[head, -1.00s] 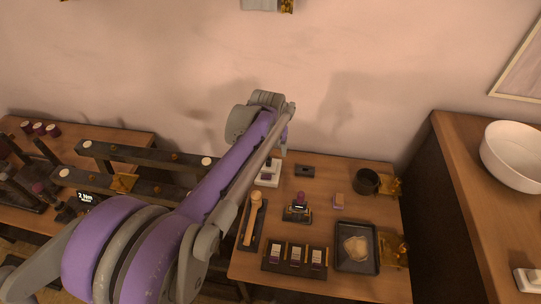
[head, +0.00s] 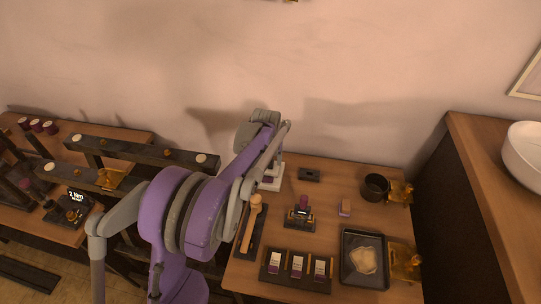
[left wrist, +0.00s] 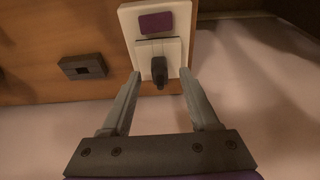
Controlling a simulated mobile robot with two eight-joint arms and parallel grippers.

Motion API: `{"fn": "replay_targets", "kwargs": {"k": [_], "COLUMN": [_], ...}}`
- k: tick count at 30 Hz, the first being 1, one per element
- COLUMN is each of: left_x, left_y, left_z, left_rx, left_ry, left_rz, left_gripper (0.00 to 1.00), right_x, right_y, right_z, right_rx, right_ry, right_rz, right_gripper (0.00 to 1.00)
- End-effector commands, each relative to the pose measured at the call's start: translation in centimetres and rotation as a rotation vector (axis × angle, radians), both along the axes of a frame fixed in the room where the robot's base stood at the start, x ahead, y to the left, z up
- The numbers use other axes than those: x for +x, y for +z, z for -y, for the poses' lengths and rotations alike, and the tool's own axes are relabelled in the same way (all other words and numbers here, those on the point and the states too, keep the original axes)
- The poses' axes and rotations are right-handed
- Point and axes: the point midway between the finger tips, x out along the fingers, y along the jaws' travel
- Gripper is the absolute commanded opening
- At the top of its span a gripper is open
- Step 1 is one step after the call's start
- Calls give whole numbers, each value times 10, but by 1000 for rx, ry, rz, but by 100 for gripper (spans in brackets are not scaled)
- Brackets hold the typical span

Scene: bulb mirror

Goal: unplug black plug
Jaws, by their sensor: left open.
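The black plug (left wrist: 159,72) sits in a white socket plate (left wrist: 141,18) with a purple patch, seen in the left wrist view. My left gripper (left wrist: 162,82) is open, with one finger on each side of the plug and nothing visibly held. Whether either finger touches the plug cannot be told. In the head view the white plate (head: 268,184) shows at the table's back left, partly covered by my left arm; the plug is hidden there. My right gripper is not in view.
A small dark block (head: 309,175) lies beside the plate on the wooden table. A dark cup (head: 375,187), a stamp-like item (head: 300,212), a wooden-handled tool (head: 252,222) and a dark tray (head: 347,276) stand nearby. The wall rises behind the table.

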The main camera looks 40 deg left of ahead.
Motion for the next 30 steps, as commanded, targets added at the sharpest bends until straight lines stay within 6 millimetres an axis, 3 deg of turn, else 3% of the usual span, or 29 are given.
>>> {"fn": "replay_targets", "kwargs": {"k": [4,13,21,24,28,29,30], "left_x": [2,3,2,2,2,2,2], "left_y": [-10,-11,-11,-10,-10,-10,-10], "left_z": [-1,-1,-1,-1,-1,-1,-1], "left_rx": [0,0,0,0,0,0,0], "left_ry": [0,0,0,0,0,0,0], "left_rz": [0,0,0,0,0,0,0], "left_gripper": [61,61,13,0,0,20,12], "right_x": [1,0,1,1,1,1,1], "right_y": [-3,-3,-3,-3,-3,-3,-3], "right_z": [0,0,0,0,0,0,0], "right_rx": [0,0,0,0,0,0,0], "right_ry": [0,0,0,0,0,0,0], "right_rz": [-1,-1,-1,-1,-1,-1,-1], "right_gripper": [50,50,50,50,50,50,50]}}
